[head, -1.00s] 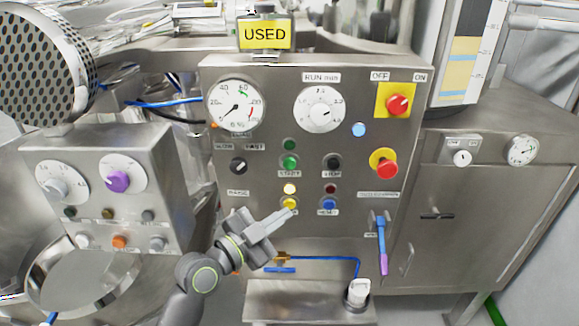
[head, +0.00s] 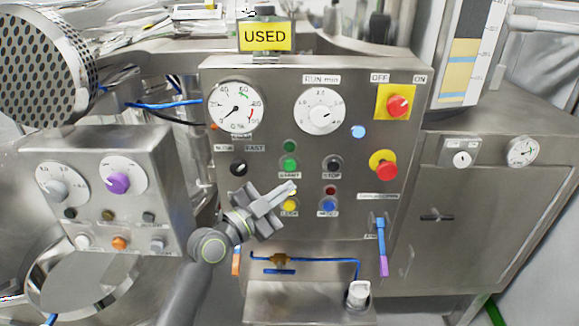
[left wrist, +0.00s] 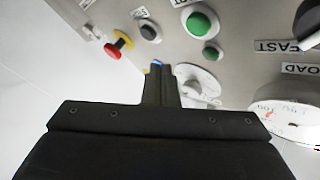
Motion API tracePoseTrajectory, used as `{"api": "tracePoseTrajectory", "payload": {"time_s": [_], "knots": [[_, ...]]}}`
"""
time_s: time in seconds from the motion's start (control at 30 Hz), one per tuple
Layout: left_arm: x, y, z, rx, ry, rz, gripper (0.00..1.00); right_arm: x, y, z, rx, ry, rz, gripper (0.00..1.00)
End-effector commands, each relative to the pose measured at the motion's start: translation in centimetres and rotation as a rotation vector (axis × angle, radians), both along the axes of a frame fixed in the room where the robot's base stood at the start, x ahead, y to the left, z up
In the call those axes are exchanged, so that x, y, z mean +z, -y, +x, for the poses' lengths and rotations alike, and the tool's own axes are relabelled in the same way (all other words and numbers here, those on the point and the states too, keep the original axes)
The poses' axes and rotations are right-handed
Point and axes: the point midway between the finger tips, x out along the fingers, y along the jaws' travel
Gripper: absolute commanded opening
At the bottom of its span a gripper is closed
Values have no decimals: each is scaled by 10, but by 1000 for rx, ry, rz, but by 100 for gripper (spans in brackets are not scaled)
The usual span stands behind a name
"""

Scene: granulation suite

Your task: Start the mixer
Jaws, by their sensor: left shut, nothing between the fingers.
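The steel mixer panel (head: 225,160) faces me. Its green START button (head: 290,164) has a dark green lamp (head: 290,146) above it; the button also shows in the left wrist view (left wrist: 201,21). The black STOP button (head: 334,163) is to its right. The yellow button (head: 289,204) and blue RESET button (head: 329,204) are below. My left gripper (head: 291,188) is shut and empty, its fingertips appearing just below START, over the lamp above the yellow button. I cannot tell whether it touches the panel. My right gripper is not in view.
A red emergency knob (head: 386,168) and a red OFF/ON switch (head: 398,104) sit at the panel's right. A blue lamp (head: 358,131) is lit. A blue-handled lever (head: 381,245) hangs lower right. A smaller control box (head: 110,205) stands left.

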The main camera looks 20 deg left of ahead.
Motion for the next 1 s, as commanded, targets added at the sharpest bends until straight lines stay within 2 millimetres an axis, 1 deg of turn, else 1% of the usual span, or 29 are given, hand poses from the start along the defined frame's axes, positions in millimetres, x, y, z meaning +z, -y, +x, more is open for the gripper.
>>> {"api": "tracePoseTrajectory", "payload": {"time_s": [0.03,0.13,0.2,0.4,0.53,1.0], "knots": [[-1,-2,8,0,1,2,0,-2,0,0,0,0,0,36],[0,-6,21,2,1,2,0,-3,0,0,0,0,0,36],[-4,-8,29,1,3,2,0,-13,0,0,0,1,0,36],[-2,-12,43,0,2,0,0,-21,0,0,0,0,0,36],[-1,-14,46,2,0,1,0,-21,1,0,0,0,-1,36],[0,-14,46,1,0,0,0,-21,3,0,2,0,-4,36]]}}
